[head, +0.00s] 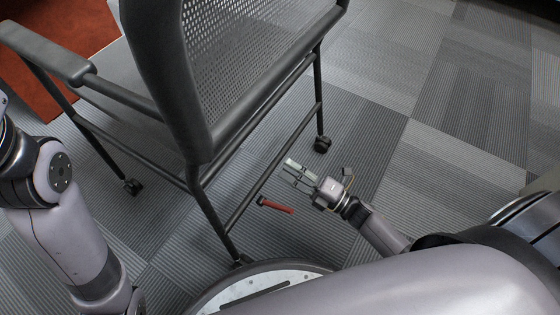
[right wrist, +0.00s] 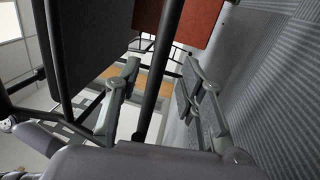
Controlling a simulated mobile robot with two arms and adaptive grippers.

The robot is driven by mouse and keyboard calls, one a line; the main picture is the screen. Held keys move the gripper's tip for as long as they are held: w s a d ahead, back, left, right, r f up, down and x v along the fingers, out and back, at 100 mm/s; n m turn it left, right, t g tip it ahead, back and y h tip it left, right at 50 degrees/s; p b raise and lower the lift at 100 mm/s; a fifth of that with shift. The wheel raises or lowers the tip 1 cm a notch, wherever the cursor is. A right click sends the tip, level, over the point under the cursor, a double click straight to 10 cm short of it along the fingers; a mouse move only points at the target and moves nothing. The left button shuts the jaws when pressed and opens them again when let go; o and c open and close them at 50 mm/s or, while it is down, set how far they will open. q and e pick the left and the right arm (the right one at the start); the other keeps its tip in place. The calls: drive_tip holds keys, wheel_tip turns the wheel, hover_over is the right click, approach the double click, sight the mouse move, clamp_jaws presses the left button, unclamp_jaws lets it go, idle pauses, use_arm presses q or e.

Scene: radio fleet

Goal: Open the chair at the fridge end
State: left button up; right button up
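The chair (head: 165,75) is black, with a mesh back (head: 230,50), an armrest (head: 45,50) and small casters. It stands upright in the middle left of the head view, its back nearest me. My right gripper (head: 291,169) is low over the floor beside the chair's lower side bar. In the right wrist view its two grey fingers (right wrist: 157,100) are apart, and a dark chair tube (right wrist: 160,65) passes across the gap between them. I cannot tell whether they touch it. My left arm comes in at the left, but its gripper is out of the head view.
A red object with a black end (head: 275,205) lies on the carpet below my right gripper. An orange-red surface (head: 55,40) is behind the chair at upper left. Grey striped carpet (head: 450,110) is clear to the right.

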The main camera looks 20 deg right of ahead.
drive_tip(key=v, duration=0.7)
drive_tip(key=shift+s, duration=0.1)
